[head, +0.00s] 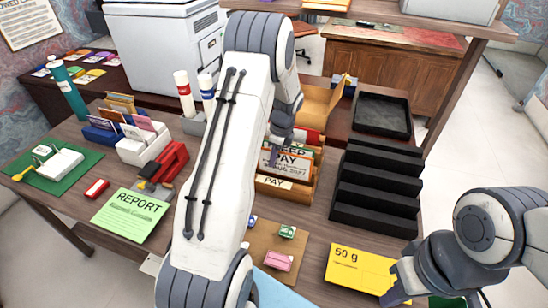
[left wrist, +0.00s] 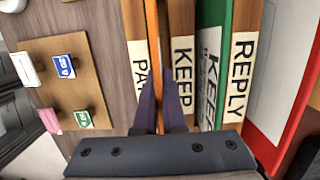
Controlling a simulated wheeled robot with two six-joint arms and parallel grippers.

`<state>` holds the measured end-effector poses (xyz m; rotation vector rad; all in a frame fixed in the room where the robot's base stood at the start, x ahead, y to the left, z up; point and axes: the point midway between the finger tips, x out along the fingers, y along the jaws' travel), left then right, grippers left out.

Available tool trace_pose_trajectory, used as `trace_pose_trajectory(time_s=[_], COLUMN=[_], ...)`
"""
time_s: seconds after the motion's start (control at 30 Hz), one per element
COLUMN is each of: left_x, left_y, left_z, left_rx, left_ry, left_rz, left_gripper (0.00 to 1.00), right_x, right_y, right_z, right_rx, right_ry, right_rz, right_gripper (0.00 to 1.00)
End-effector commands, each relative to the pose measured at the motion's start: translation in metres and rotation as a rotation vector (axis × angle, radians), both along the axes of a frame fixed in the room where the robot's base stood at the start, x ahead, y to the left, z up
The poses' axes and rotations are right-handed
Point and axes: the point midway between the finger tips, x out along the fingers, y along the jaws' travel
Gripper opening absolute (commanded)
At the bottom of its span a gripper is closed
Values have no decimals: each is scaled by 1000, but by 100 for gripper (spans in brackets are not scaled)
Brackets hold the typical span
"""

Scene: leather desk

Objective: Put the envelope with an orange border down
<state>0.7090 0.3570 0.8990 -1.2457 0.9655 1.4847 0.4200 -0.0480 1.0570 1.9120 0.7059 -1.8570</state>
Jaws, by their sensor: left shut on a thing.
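The orange-bordered envelope (head: 295,163) stands upright in the wooden letter rack (head: 299,194), behind the front divider labelled PAY. In the left wrist view the envelope (left wrist: 154,45) shows as a thin orange edge between the PAY and KEEP dividers. My left gripper (head: 274,160) is over the rack, with its fingers on either side of the envelope, shut on it. The fingers also show in the left wrist view (left wrist: 159,108). How deep the envelope sits is hidden. My right gripper (head: 393,290) is at the lower right by a yellow 50 g packet; its finger gap is unclear.
The yellow packet (head: 358,268) lies right of a small board (head: 262,262) with coloured blocks. A black stepped stand (head: 375,190) is close right of the rack. A green REPORT sheet (head: 131,215), a red stapler-like item (head: 170,162) and a white card holder (head: 143,148) are left.

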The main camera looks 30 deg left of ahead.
Motion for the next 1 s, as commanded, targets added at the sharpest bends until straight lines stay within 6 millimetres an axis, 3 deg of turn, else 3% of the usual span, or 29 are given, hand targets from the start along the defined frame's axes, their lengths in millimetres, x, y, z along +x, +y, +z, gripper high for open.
trace_pose_trajectory(time_s=[0.3,0.4,0.77,1.0], left_x=[0,0,0,3], left_y=[0,0,0,-4], left_z=[-7,-7,-3,33], left_rx=[0,0,0,2], left_ry=[-1,-1,-1,-7], left_rz=[0,0,1,1], left_gripper=[0,37,37,37], right_x=[0,0,0,0], right_y=[0,0,0,0], right_z=[-2,-2,0,-1], right_rx=[0,0,0,0], right_ry=[0,0,0,0], right_rz=[0,0,0,0], right_gripper=[0,0,0,0])
